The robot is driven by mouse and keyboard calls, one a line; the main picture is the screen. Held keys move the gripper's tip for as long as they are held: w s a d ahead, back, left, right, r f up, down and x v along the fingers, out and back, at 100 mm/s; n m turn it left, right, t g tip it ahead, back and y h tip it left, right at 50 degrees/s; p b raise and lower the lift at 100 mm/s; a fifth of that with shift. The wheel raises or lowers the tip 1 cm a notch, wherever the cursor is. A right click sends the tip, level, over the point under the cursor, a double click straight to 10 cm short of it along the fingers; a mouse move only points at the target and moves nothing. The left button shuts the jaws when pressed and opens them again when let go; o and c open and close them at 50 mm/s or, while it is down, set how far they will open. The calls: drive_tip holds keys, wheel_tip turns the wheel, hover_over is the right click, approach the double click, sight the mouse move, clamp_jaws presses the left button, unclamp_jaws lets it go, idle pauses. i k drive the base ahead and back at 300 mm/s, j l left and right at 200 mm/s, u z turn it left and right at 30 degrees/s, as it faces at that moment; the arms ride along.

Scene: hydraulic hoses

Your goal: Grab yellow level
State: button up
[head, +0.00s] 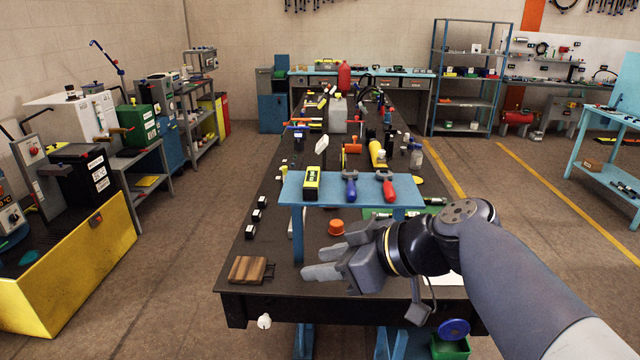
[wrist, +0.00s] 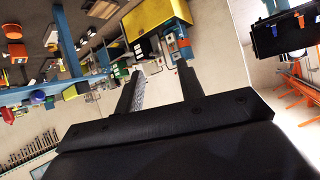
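The yellow level (head: 312,183), a small yellow and black block, stands upright at the left end of a raised blue shelf (head: 270,190). In the wrist view, which is turned about, a yellow block (wrist: 76,91) beside a blue and a red tool seems to be the level. My gripper (head: 314,263) is below the front of the shelf and points left. Its two fingers are apart with nothing between them, as the wrist view also shows (wrist: 159,68). The gripper does not touch the level.
A blue-handled tool (head: 350,187) and a red-handled tool (head: 387,187) stand right of the level on the shelf. An orange cap (head: 336,227) and a wooden block (head: 251,269) lie on the dark table (head: 300,285). Many tools crowd the table behind.

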sight(311, 187)
drive_tip(key=j+z, duration=0.1)
drive_tip(key=z, duration=0.3)
drive_tip(key=j+z, duration=0.15)
drive_tip(key=z, duration=0.2)
drive_tip(key=j+z, duration=0.2)
drive_tip(key=z, duration=0.2)
drive_tip(key=j+z, duration=0.15)
drive_tip(key=z, duration=0.2)
drive_tip(key=j+z, duration=0.1)
drive_tip(key=j, duration=0.3)
drive_tip(key=k+j+z, duration=0.15)
drive_tip(key=j, duration=0.2)
drive_tip(key=k+j+z, duration=0.1)
drive_tip(key=j, duration=0.25)
drive_tip(key=k+j+z, duration=0.1)
drive_tip(key=j, duration=0.3)
drive_tip(key=k+j+z, duration=0.15)
drive_tip(key=j, duration=0.15)
drive_tip(key=k+j+z, duration=0.1)
drive_tip(key=j, duration=0.25)
drive_tip(key=k, duration=0.05)
